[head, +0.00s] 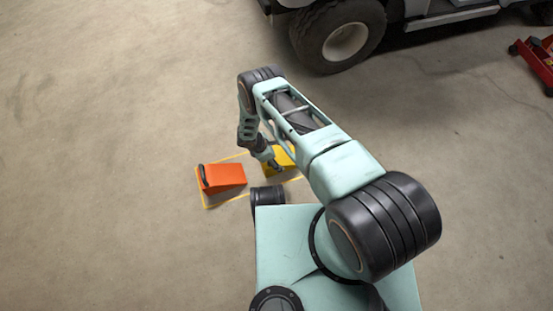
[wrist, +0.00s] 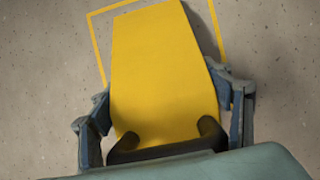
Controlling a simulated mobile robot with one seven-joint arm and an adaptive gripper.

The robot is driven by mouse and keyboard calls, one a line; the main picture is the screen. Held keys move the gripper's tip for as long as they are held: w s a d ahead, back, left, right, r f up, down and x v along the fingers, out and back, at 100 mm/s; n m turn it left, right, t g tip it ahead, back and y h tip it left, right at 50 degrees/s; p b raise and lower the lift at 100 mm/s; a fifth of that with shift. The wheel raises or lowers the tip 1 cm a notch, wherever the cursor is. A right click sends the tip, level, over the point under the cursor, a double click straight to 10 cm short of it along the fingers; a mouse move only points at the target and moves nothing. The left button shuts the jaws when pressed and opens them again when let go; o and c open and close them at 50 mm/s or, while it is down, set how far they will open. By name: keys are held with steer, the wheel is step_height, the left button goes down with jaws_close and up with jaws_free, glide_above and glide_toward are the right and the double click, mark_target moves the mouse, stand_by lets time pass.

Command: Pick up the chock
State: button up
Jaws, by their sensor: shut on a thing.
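A yellow wedge chock (wrist: 160,65) with a black handle (wrist: 165,143) at its near end fills the middle of the wrist view. In the head view the yellow chock (head: 284,155) is partly hidden by my arm. My gripper (wrist: 168,98) has a finger against each side of the yellow chock and is shut on it. In the head view my gripper (head: 274,164) is over the chock. I cannot tell whether the chock is touching the floor. An orange chock (head: 224,175) with a black handle rests on the floor to the left, apart from my gripper.
A yellow outline (head: 226,201) is painted on the concrete floor around the chocks. A red jack (head: 537,58) is at the upper right. The floor to the left is clear.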

mark_target(278, 155)
steer(key=shift+r, duration=0.5)
step_height(278, 155, up, 2)
steer(key=shift+w+r+p, duration=0.1)
steer(key=shift+r+p, duration=0.1)
steer(key=shift+p, duration=0.7)
steer(key=s+d+r+p, duration=0.7)
steer(key=d+r+p, duration=0.2)
steer(key=d, duration=0.3)
steer(key=shift+d+r+p, duration=0.15)
steer(key=shift+r+p, duration=0.2)
